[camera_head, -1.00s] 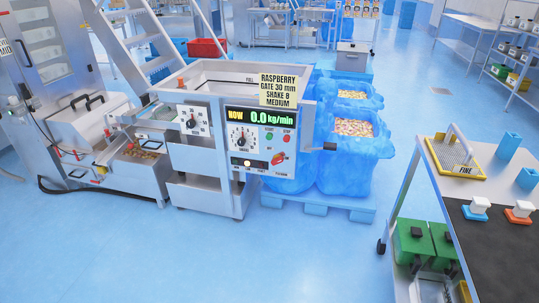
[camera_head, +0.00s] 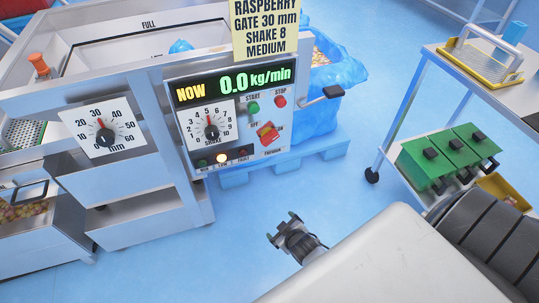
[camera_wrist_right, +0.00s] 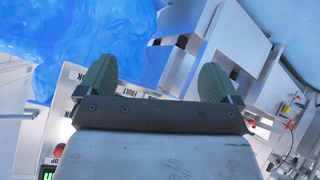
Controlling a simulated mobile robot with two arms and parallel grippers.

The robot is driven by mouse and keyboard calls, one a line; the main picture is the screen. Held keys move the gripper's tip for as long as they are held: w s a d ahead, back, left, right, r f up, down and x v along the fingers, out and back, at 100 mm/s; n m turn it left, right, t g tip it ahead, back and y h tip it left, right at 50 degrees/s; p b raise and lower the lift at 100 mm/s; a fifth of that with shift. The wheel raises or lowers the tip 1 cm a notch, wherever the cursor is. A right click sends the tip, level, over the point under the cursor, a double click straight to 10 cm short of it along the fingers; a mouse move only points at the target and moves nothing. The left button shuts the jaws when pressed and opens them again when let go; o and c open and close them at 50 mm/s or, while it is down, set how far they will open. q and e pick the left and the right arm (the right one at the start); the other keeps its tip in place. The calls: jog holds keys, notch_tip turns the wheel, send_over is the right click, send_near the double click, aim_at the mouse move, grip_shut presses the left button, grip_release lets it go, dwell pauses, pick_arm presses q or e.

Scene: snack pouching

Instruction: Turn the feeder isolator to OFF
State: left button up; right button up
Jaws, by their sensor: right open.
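The feeder isolator (camera_head: 268,132) is a red rotary handle at the lower right of the feeder's control panel (camera_head: 188,125). An OFF label is at its upper left and an ON label at its right. The handle lies at a slant; which label it points to is hard to tell. My right gripper (camera_head: 282,226) is open and empty, below and in front of the panel, well apart from the isolator. In the right wrist view its two green fingers (camera_wrist_right: 157,84) are spread with nothing between them. The isolator is not clear there. My left gripper is not in view.
The panel also has a SHAKE dial (camera_head: 211,132), a green START button (camera_head: 253,108) and a red STOP button (camera_head: 280,101). A black-ended lever (camera_head: 333,91) sticks out at its right. A trolley with green boxes (camera_head: 433,163) stands at right. Blue floor is clear between.

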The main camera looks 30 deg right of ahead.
jog(key=w+d+r+t+h+b, duration=0.1)
jog(key=w+d+r+t+b, duration=0.25)
jog(key=w+r, duration=0.35)
jog(key=t+h+b, duration=0.2)
jog(key=t+b, duration=0.2)
jog(key=b, duration=0.1)
send_near(272, 142)
jog(key=shift+n, duration=0.5)
jog(key=b+x, duration=0.2)
jog(key=x, duration=0.7)
jog(key=shift+w, duration=0.1)
jog(key=shift+w+d, duration=0.2)
jog(key=shift+w, duration=0.4)
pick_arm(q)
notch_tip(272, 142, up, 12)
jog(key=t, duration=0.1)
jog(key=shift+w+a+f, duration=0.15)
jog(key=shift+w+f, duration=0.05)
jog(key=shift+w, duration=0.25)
pick_arm(e)
jog(key=shift+g, duration=0.25)
jog(key=c, duration=0.9)
jog(key=shift+c, duration=0.2)
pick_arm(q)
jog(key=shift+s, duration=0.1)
